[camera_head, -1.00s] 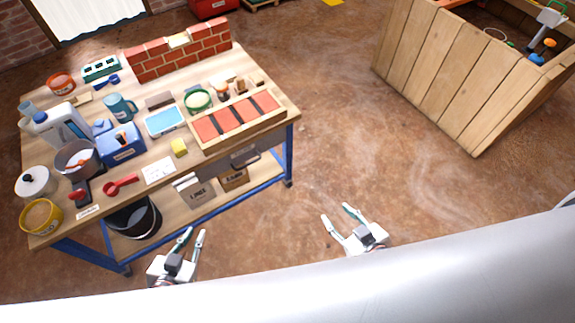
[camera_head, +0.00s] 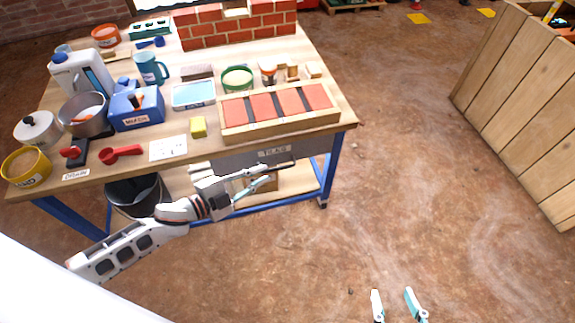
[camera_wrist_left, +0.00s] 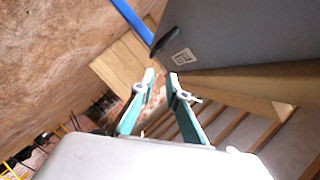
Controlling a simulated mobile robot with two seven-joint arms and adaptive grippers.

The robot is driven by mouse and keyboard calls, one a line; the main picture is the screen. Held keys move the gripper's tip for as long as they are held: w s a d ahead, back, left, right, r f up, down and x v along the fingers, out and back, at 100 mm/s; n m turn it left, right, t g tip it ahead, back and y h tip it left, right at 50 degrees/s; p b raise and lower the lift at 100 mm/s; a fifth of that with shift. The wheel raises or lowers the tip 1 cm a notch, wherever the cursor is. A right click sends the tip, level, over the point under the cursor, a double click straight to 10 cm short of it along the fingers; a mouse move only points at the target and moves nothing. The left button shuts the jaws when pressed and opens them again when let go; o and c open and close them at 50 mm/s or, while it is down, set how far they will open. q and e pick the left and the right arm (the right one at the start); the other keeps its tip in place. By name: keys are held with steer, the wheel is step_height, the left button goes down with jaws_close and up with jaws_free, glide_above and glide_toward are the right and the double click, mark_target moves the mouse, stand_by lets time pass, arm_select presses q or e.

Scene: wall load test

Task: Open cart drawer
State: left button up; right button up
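The cart (camera_head: 335,108) has a wooden top and blue legs. Its grey drawer front (camera_head: 240,160), with a small label, sits under the tabletop's front edge at the right. It looks closed. My left gripper (camera_head: 280,174) is at the drawer's lower front, fingers apart, partly covering it. In the left wrist view the left gripper (camera_wrist_left: 160,78) is open with nothing between its fingertips. The grey drawer (camera_wrist_left: 240,35) and a dark handle-like bar (camera_wrist_left: 165,40) are just beyond the fingers; contact cannot be told. My right gripper (camera_head: 392,292) is open and empty over the floor.
The top holds a brick wall (camera_head: 235,30), a brick tray (camera_head: 280,130), a blue box (camera_head: 136,112), a pot and several other items. A black bucket (camera_head: 135,194) stands below. A wooden crate (camera_head: 515,110) is at the right. The floor between is clear.

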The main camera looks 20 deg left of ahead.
mark_target(279, 169)
arm_select(q)
steer(key=f, duration=0.1)
steer(key=w+f+m, duration=0.1)
steer(key=f+b, duration=0.1)
steer(key=shift+w+a+m+g+h, duration=0.2)
steer(key=shift+w+m+g+h, duration=0.1)
steer(key=shift+w+g+h, duration=0.1)
steer(key=b+x, duration=0.1)
steer(key=x, duration=0.5)
steer(key=shift+w+d+f, duration=0.15)
steer(key=shift+w+d, duration=0.1)
steer(key=shift+w, duration=0.05)
steer(key=shift+w+d, duration=0.1)
steer(key=shift+w, duration=0.05)
arm_select(e)
steer(key=shift+w+a+f+m, duration=0.1)
steer(key=shift+a+m, duration=0.2)
steer(key=shift+a, duration=0.3)
arm_select(q)
jaws_close()
